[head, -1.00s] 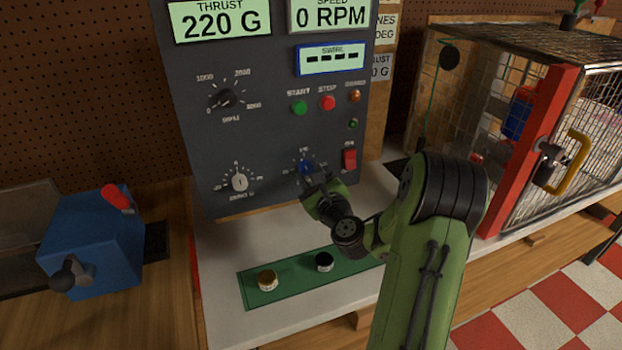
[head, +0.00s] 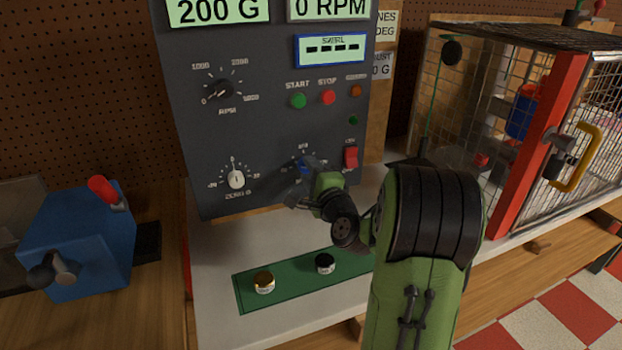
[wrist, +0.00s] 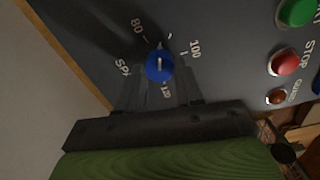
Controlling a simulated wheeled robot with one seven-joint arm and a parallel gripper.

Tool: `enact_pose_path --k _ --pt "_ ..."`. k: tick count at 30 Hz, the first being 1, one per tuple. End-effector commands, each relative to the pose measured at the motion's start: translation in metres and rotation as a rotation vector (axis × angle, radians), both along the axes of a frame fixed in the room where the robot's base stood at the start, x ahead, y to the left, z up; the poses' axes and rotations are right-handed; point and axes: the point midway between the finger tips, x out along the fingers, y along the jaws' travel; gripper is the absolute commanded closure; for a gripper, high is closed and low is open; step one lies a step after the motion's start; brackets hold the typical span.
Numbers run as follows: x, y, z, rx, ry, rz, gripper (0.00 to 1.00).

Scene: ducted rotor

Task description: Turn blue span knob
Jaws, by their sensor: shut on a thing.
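The blue span knob (head: 304,167) sits low on the dark control panel, partly hidden by my gripper in the head view. In the wrist view the knob (wrist: 160,66) shows its pale pointer line, with the marks 80 and 100 around it. My gripper (head: 305,178) is at the panel, its fingers on either side of the knob and shut on it. The thrust display (head: 218,10) reads 200 G.
The white zero knob (head: 236,179) is left of the blue knob, and a red rocker switch (head: 351,157) is to its right. Green start (head: 299,101) and red stop (head: 328,97) buttons are above. A green mat (head: 290,285) with two small weights lies below. A mesh cage (head: 480,110) stands at right.

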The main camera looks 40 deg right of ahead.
Motion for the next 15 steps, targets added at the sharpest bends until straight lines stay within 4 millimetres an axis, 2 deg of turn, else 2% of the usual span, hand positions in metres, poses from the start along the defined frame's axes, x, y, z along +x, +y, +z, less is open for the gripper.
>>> enact_pose_path --k 15 --pt "0.0001 0.0007 -0.0014 -0.098 0.030 0.003 0.95"
